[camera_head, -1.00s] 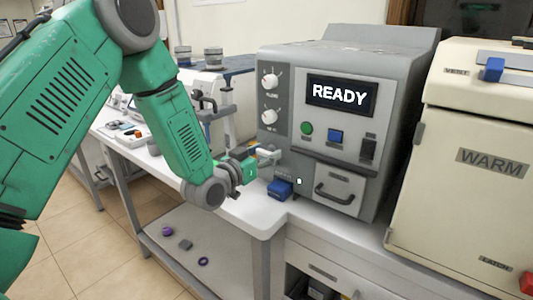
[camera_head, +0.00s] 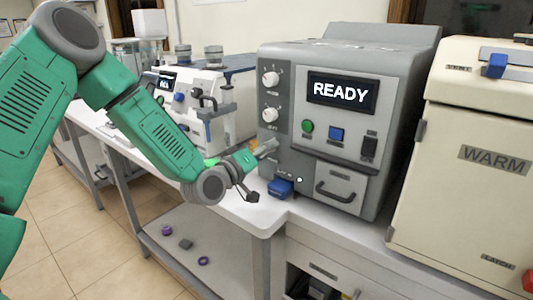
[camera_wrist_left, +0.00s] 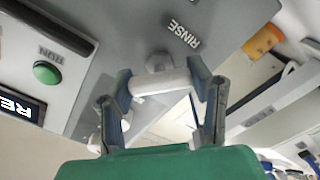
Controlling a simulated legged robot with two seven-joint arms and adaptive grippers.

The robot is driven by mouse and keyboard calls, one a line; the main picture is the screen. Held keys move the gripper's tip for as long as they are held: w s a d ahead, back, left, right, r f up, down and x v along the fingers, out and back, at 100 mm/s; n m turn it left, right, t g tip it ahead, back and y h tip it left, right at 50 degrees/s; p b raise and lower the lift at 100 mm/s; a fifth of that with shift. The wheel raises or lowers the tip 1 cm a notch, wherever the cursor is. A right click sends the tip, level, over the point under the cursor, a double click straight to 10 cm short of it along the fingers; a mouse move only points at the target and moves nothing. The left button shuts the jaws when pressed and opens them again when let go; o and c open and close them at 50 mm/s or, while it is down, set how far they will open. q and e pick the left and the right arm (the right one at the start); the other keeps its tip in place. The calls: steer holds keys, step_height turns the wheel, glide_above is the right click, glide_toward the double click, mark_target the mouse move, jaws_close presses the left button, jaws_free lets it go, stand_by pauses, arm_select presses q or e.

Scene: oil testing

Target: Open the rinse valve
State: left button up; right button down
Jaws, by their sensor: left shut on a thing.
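The rinse valve is on the lower left part of the grey machine (camera_head: 345,150) that reads READY. In the left wrist view its pale cylindrical handle (camera_wrist_left: 162,80) sits beside the RINSE label (camera_wrist_left: 185,34), with a round mount against the grey panel. My left gripper (camera_wrist_left: 160,88) is shut on this handle, one finger at each end. In the head view my left gripper (camera_head: 266,148) is at the machine's front left, and it largely hides the handle. My right gripper is not in view.
Two white knobs, a green button (camera_head: 307,127) and a blue button are on the machine's front. A drawer with a dark handle (camera_head: 334,193) is lower right. A cream WARM cabinet (camera_head: 480,170) stands right.

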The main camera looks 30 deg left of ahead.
arm_select(q)
steer(key=n, duration=0.1)
steer(key=n+b, duration=0.1)
steer(key=n, duration=0.1)
steer(key=shift+a+n, duration=0.25)
steer(key=shift+n, duration=0.15)
steer(key=shift+f+n+b, duration=0.15)
steer(key=shift+n+b, duration=1.1)
steer(key=shift+n, duration=0.95)
steer(key=o, duration=1.2)
steer(key=shift+a+f, duration=0.1)
steer(key=shift+a, duration=0.05)
